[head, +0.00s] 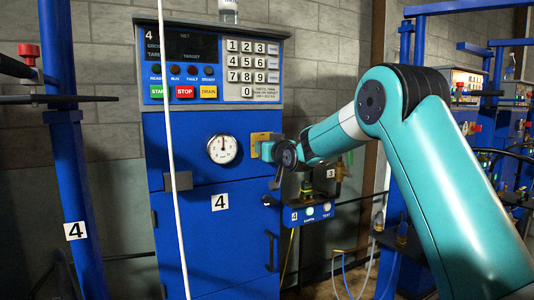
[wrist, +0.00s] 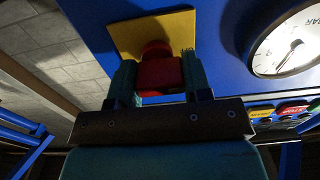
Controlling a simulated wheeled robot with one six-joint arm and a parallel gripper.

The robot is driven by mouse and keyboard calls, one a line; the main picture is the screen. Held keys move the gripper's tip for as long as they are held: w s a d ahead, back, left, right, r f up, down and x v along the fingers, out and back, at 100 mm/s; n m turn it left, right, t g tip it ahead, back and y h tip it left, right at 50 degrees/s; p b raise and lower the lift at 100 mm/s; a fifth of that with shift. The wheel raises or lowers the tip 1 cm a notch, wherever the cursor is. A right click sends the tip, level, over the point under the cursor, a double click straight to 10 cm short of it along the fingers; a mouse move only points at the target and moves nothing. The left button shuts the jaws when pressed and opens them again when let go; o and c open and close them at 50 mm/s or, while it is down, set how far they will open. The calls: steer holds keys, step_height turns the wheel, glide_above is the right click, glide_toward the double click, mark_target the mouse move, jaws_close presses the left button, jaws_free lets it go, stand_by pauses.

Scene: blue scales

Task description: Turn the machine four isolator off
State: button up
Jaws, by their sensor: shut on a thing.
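The machine four isolator is a red knob (wrist: 156,76) on a yellow plate (wrist: 125,38), fixed to the blue cabinet. In the wrist view my gripper (wrist: 160,68) is shut on the red knob, with one teal finger on each side of it. In the head view the yellow plate (head: 256,137) shows to the right of the gauge, and my gripper (head: 268,150) reaches it from the right. The knob is hidden there behind my gripper and wrist. Any on or off marks on the plate cannot be read.
The blue cabinet (head: 210,255) bears a "4" label and a round gauge (head: 222,149) left of the isolator. Above is a control panel (head: 210,65) with keypad and buttons. A small blue box (head: 310,214) hangs below my wrist. A white vertical line (head: 169,120) crosses in front.

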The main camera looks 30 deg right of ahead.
steer(key=shift+f, duration=0.15)
steer(key=o, duration=0.9)
steer(key=shift+s, duration=0.1)
steer(key=s+b, duration=0.4)
steer(key=s, duration=1.3)
steer(key=shift+s, duration=0.15)
